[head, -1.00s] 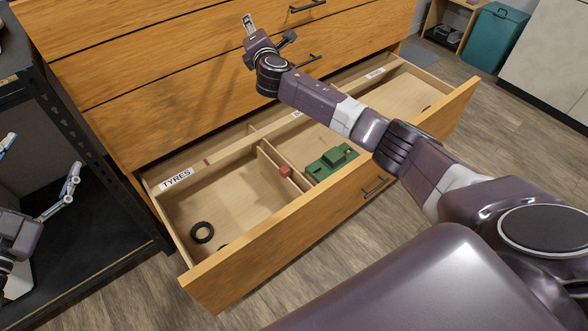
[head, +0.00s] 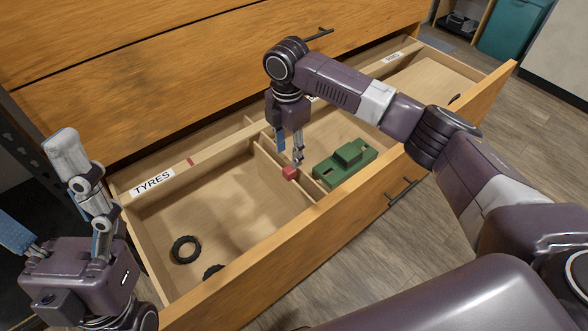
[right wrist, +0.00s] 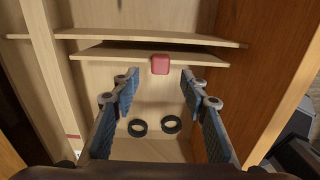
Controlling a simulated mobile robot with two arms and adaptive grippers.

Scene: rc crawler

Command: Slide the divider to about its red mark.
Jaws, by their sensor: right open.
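The divider (head: 268,167) is a thin wooden board across the open drawer, with a red knob (head: 289,173) on its top. A small red mark (head: 190,161) is on the drawer's back rail, left of the divider. My right gripper (head: 290,158) is open and points down just above the knob. In the right wrist view the knob (right wrist: 160,64) shows beyond the fingertips, roughly midway between them, and the divider (right wrist: 110,54) spans the drawer. Contact is not clear. My left gripper (head: 38,190) is open and empty at the left, outside the drawer.
The drawer's left compartment, labelled TYRES (head: 153,182), holds black tyres (head: 186,250) near its front left; its middle is clear. A second thin board (right wrist: 200,40) stands close beside the divider. A green block-like part (head: 345,165) lies right of it. The drawer front (head: 250,270) forms a raised edge.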

